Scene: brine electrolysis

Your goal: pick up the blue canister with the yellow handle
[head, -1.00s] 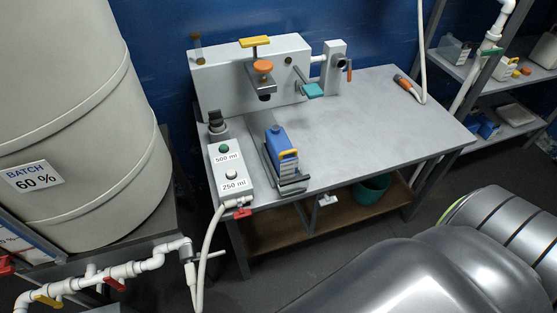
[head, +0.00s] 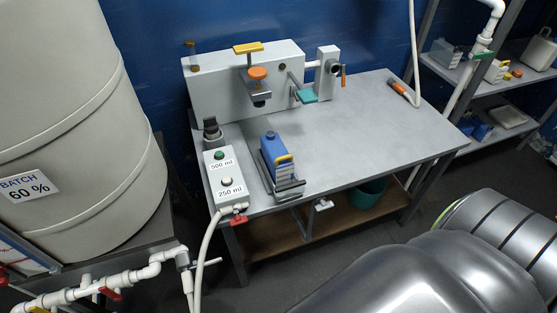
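The blue canister (head: 271,147) with a yellow handle (head: 284,159) stands upright near the front left part of the grey table. It sits in a dark grey cradle (head: 291,190) with a low bar across its front. Its handle side faces the front of the table.
A control box (head: 225,180) labelled 500 ml and 250 ml lies left of the canister. A white machine (head: 218,85) with orange and yellow knobs stands behind it. A large tank (head: 80,110) stands at left.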

